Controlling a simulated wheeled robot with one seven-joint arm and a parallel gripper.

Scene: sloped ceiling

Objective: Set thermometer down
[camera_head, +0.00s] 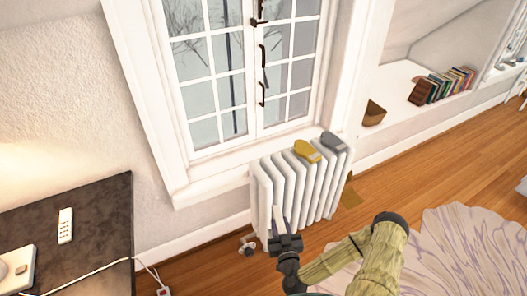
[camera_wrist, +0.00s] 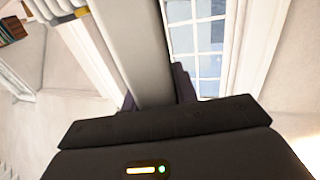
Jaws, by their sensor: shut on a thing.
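My gripper (camera_head: 280,222) is low in front of the white radiator (camera_head: 300,190), at its left part, with its fingers pointing up in the head view. In the wrist view, a long pale grey bar (camera_wrist: 135,50) stands between the dark fingers (camera_wrist: 157,90) and runs up out of the picture. The fingers are shut on it, and I take it for the thermometer. No scale or markings show on it. In the head view it blends with the white radiator behind, so its far end is unclear. I cannot tell whether it touches the radiator.
A yellow item (camera_head: 307,151) and a grey item (camera_head: 333,142) lie on the radiator. The dark desk (camera_head: 100,205) at left bears a white remote-like object (camera_head: 65,225) and a cable. A ledge (camera_head: 395,90) holds books (camera_head: 450,86). A pale rug (camera_head: 470,250) lies at right.

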